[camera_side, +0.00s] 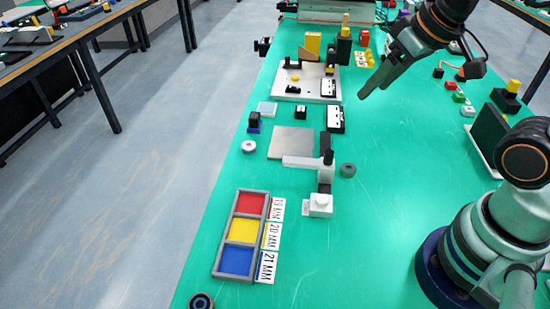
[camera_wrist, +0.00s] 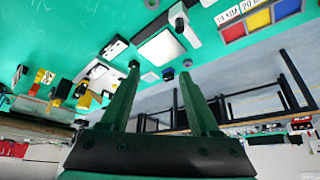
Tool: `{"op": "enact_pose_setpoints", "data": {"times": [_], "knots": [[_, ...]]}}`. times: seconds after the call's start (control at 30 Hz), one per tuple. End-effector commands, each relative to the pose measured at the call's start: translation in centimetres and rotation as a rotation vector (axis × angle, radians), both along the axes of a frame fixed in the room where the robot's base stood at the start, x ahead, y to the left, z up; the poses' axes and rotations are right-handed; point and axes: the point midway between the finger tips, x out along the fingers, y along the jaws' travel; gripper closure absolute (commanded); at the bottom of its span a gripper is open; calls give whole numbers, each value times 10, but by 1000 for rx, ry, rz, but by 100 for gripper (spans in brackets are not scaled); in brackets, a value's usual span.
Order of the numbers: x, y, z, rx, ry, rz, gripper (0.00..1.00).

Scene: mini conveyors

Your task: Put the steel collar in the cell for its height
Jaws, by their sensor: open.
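A grey ring-shaped collar (camera_side: 348,170) lies on the green mat, right of the height gauge (camera_side: 326,165); it also shows at the top of the wrist view (camera_wrist: 152,4). A paler ring (camera_side: 248,146) lies left of the steel plate (camera_side: 290,143). I cannot tell for sure which is steel. The sorting tray (camera_side: 218,262) has a red cell (camera_side: 250,203) marked 19 MM, a yellow cell (camera_side: 243,230) marked 20 MM and a blue cell (camera_side: 237,260) marked 21 MM. All three cells are empty. My gripper (camera_side: 376,72) is open and empty, above the mat and away from both rings.
A dark round part (camera_side: 201,301) sits at the near edge. A black-and-blue block (camera_side: 254,122) and a black-and-white part (camera_side: 336,119) lie beyond the plate. A fixture board (camera_side: 310,82) stands farther back. The mat right of the tray is clear.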

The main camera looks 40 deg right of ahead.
Motion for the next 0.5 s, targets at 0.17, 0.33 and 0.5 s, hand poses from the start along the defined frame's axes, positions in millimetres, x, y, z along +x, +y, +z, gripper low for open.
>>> {"op": "enact_pose_setpoints", "data": {"times": [0.17, 0.33, 0.5], "knots": [[5, -2, -6, 30, 38, -67, 38], [18, -9, -29, 117, 151, -292, 38], [31, -19, -61, 197, 272, -575, 38]]}}
